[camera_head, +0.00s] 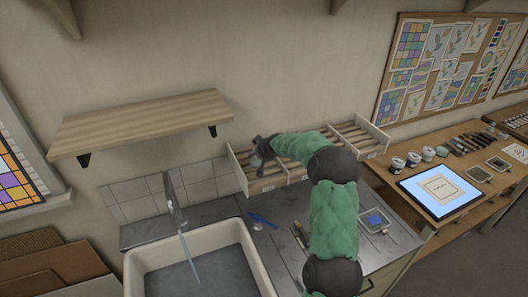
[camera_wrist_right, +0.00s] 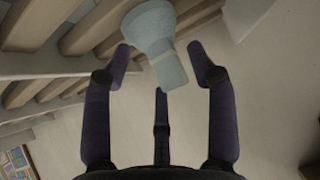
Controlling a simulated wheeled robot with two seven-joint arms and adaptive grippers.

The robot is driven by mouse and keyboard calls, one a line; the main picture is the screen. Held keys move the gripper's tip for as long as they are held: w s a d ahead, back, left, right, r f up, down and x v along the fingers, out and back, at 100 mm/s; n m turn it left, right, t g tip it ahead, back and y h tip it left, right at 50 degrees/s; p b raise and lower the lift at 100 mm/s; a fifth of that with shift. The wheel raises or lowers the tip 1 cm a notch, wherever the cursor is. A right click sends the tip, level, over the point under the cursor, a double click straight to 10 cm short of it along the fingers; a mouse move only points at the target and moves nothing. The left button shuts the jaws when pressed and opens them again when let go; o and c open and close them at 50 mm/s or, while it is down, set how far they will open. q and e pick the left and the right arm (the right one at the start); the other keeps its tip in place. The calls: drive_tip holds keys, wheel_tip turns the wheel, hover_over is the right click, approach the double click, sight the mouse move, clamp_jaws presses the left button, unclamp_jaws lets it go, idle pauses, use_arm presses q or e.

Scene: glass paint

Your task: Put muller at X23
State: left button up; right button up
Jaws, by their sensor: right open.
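A pale blue-green glass muller (camera_wrist_right: 160,45), with a wide round end and a narrower stem, shows in the right wrist view. Its stem lies between the spread fingers of my right gripper (camera_wrist_right: 162,75), with gaps visible on both sides. In the head view my right gripper (camera_head: 262,150) is at the left end of a slatted wooden wall rack (camera_head: 243,178); the muller is not clear there. Small tags sit on the rack's front, but their text is too small to read, so I cannot tell which spot is X23. My left gripper is out of view.
A sink (camera_head: 258,262) with a tap (camera_head: 172,195) is below left. A wooden shelf (camera_head: 145,120) hangs on the wall. The grey counter holds a blue item (camera_head: 262,220) and a small slab with blue paint (camera_head: 375,222). A lit panel (camera_head: 440,190) lies on the right bench.

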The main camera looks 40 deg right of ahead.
drive_tip(key=b+v, duration=0.1)
drive_tip(key=v, duration=1)
drive_tip(key=shift+b, duration=0.3)
drive_tip(key=shift+s+a, duration=0.1)
drive_tip(key=shift+s, duration=0.05)
